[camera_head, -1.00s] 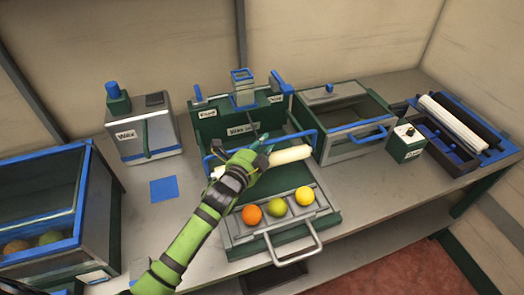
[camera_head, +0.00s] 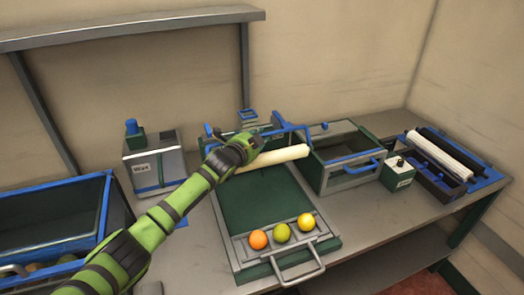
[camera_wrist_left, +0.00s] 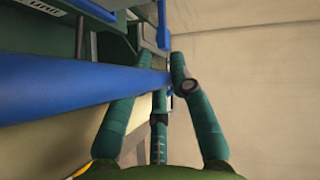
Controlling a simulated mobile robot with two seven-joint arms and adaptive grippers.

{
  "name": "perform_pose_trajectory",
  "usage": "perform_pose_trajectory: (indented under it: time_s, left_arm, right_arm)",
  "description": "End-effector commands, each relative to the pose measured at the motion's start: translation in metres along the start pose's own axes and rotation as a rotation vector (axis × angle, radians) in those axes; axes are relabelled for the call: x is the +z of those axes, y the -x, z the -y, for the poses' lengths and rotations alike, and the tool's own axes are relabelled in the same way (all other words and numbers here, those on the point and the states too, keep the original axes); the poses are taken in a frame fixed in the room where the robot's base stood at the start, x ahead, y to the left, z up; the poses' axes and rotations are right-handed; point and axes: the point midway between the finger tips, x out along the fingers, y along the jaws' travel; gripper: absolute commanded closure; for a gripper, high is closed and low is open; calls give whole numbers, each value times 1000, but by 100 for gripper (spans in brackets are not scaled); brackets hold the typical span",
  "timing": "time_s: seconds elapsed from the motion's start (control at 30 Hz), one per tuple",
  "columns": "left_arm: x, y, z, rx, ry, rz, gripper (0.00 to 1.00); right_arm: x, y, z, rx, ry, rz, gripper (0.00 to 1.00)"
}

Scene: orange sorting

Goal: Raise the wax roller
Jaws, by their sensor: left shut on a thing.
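The wax roller (camera_head: 282,157) is a cream cylinder under a blue bar frame (camera_head: 293,129) on the green waxing station (camera_head: 262,200). It sits toward the back, above the station's green bed. My left gripper (camera_head: 256,141) is shut on the blue bar, at its left part, and hides some of the bar and the roller's left end. In the left wrist view the blue bar (camera_wrist_left: 80,92) runs in between the teal fingers (camera_wrist_left: 167,84), with a cream surface below it. My right gripper is not in view.
Orange (camera_head: 258,239), green (camera_head: 282,233) and yellow (camera_head: 306,222) fruits lie in the station's front tray. A wall shelf (camera_head: 130,27) hangs at upper left.

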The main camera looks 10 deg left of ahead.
Motion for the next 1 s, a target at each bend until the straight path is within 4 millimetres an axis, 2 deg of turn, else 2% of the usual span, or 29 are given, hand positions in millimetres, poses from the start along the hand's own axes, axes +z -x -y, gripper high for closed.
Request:
perform_pose_trajectory:
  time_s: [0.03, 0.2, 0.77, 0.8, 0.87, 1.0]
  left_arm:
    - [2, -2, 10, -10, 2, -2, 100]
    - [7, -7, 19, -11, 2, -3, 100]
    - [9, -10, 25, -14, 3, -5, 100]
    - [9, -10, 25, -15, 3, -5, 76]
    - [8, -10, 26, -15, 3, -6, 54]
    - [7, -10, 24, -13, 4, -7, 54]
  right_arm:
    - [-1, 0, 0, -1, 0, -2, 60]
    - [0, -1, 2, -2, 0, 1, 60]
    - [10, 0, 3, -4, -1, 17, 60]
    - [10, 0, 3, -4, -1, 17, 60]
    - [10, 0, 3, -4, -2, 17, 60]
    - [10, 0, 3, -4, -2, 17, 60]
